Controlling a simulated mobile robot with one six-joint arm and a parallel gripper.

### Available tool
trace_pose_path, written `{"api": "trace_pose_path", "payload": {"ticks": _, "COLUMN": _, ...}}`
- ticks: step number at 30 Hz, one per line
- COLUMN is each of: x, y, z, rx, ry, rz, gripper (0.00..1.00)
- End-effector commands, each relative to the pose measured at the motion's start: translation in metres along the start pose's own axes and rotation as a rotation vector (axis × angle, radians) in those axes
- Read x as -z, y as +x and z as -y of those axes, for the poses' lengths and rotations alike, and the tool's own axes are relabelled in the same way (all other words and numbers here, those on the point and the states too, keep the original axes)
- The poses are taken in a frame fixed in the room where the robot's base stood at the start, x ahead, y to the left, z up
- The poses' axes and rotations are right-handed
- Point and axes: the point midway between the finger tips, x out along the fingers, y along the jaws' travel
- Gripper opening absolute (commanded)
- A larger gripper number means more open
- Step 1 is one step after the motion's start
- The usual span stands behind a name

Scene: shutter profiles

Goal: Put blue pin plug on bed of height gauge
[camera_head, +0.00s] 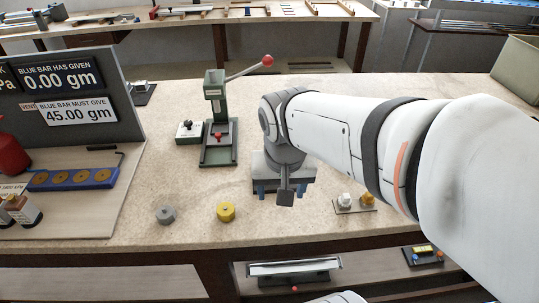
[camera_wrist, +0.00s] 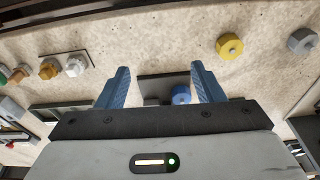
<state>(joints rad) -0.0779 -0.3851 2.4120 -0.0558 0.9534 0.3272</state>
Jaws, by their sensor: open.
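My gripper (camera_head: 284,190) points down over the bench in the head view. Its two blue fingers are apart in the wrist view (camera_wrist: 160,85). A blue round plug (camera_wrist: 181,94) shows between them, low on a dark plate (camera_wrist: 150,78); the fingers do not visibly touch it. The plug is hidden behind my gripper in the head view. A green stand (camera_head: 214,100) with a column, a flat base and a red-knobbed lever stands behind and left of my gripper. I cannot tell whether it is the height gauge; no label names one.
A yellow plug (camera_head: 226,211) and a grey plug (camera_head: 166,214) stand near the front edge. White and brass fittings (camera_head: 346,200) sit on a small plate at right. A display board (camera_head: 70,95) and a blue holder (camera_head: 72,179) stand at left.

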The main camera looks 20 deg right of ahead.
Motion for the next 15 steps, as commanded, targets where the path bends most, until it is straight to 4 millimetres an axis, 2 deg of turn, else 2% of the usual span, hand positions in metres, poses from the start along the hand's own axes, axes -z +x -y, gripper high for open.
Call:
{"api": "trace_pose_path", "payload": {"ticks": 5, "x": -0.019, "y": 0.004, "z": -0.005, "rx": 0.031, "ry": -0.171, "rz": -0.038, "gripper": 0.61}}
{"api": "trace_pose_path", "payload": {"ticks": 8, "x": -0.02, "y": 0.006, "z": -0.017, "rx": 0.036, "ry": -0.208, "rz": -0.046, "gripper": 0.61}}
{"api": "trace_pose_path", "payload": {"ticks": 15, "x": -0.021, "y": 0.006, "z": -0.017, "rx": 0.037, "ry": -0.219, "rz": -0.047, "gripper": 0.61}}
